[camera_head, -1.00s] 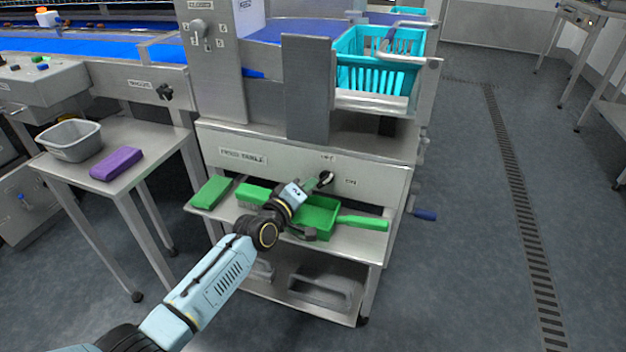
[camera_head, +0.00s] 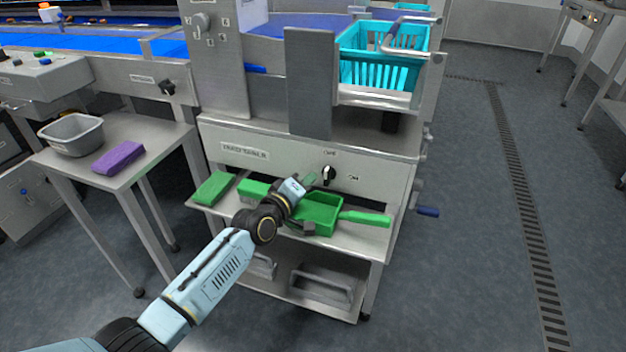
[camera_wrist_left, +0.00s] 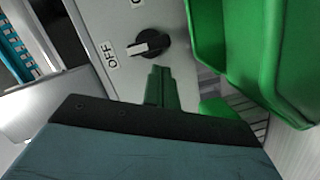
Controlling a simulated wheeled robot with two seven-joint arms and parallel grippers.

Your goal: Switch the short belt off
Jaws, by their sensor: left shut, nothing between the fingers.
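The short belt's switch is a black rotary knob (camera_head: 328,175) on the grey front panel (camera_head: 290,160), with OFF above it and ON to its right. Its white pointer is turned up to OFF. In the left wrist view the knob (camera_wrist_left: 149,46) has its white mark facing the OFF label (camera_wrist_left: 109,54). My left gripper (camera_head: 310,179) is shut and empty, just left of and below the knob. In the left wrist view its closed green fingertips (camera_wrist_left: 159,72) sit close by the knob, with a small gap. My right gripper is not in view.
A shelf (camera_head: 375,238) under the panel holds a green dustpan (camera_head: 319,214), a green brush and a green block (camera_head: 212,188). A turquoise basket (camera_head: 385,68) stands above. A side table at left holds a grey tub (camera_head: 72,135) and a purple block (camera_head: 118,157). Floor at right is clear.

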